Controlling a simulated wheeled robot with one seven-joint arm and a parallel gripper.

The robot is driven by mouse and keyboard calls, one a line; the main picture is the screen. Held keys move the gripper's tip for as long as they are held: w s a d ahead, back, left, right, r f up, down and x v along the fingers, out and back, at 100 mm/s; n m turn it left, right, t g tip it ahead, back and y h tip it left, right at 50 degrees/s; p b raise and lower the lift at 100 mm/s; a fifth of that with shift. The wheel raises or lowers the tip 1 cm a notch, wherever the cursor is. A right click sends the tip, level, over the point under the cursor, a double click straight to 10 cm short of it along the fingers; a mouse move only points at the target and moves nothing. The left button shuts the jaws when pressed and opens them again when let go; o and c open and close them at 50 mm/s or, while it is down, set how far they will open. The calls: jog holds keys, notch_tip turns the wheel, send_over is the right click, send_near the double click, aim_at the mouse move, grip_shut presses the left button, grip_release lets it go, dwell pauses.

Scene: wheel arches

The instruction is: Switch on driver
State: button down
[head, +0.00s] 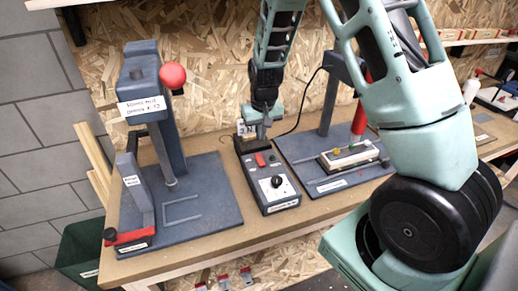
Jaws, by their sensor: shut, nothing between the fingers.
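A dark control box (267,193) stands in the middle of the bench. It has a red switch (260,160) on its upper face and a black knob (277,181) on a white plate in front. My gripper (262,134) points down over the back end of the box, behind the red switch. It is shut and empty. I cannot tell whether it touches the box. A black cable runs from near the box up to the right-hand station (310,177), where a red cylindrical tool (359,120) hangs, partly hidden by my arm.
A grey press (157,84) with a red ball knob and a red-based stop stands at the left of the bench. A pale block (349,155) sits in the right station. A chipboard wall closes the back. My arm fills the right side.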

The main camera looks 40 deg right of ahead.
aim_at(258, 157)
jog(key=f+p, duration=0.1)
jog(key=f, duration=0.2)
jog(key=w+f+p, duration=0.1)
jog(key=f, duration=0.1)
jog(key=f+p, duration=0.1)
jog(key=f, duration=0.2)
jog(key=shift+w+d+f, duration=0.2)
jog(key=shift+f, duration=0.15)
